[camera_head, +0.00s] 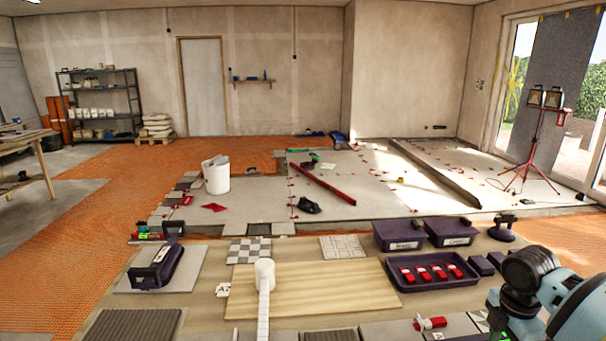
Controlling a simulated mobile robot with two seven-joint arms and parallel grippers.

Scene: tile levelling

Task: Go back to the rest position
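Part of my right arm, light blue with dark joints, shows at the lower right corner in the head view. Its gripper fingers do not show. My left arm and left gripper are not in view. The workbench (215,290) in front of me carries a wooden board (340,292) with a white cylinder (264,268) and a pale strip running from it toward me. A dark purple tray (435,284) holds several red wedges (424,274). A red piece with white parts (431,323) lies at the front edge, left of my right arm.
Two purple bins (399,236) stand behind the tray. A dark purple tool (157,266) lies on a tile at the left. Beyond the bench are grey floor tiles (250,200), a white bucket (216,175), a red level bar (322,184) and a lamp tripod (530,150).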

